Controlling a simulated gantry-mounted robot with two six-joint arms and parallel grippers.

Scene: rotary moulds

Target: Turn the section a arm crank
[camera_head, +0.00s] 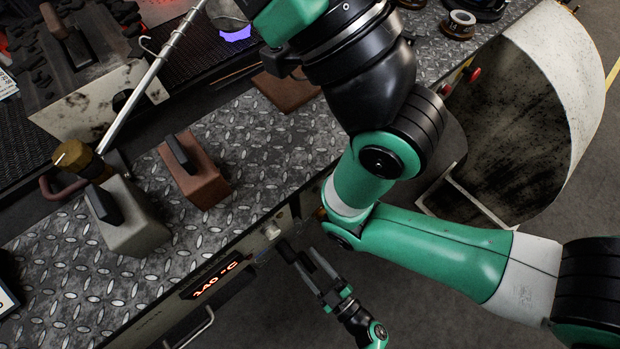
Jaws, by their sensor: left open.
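I cannot pick out the section a arm crank with certainty. A small pale fitting (272,231) sits on the front panel below the tread-plate bench top. My left gripper (301,250) is in front of that panel, close to the pale fitting. Its two black fingers are apart, with nothing visible between them. I cannot tell whether the nearer finger touches the fitting. A large green and black arm crosses from the right edge to the top, hiding part of the bench. My right gripper cannot be made out.
Grey (137,225) and brown (194,173) blocks with black handles stand on the bench (80,265). A steel rod (155,75) slopes above it. A lit temperature display (215,282) is on the front panel. A large pale curved drum (550,90) stands at right. Bare floor shows below.

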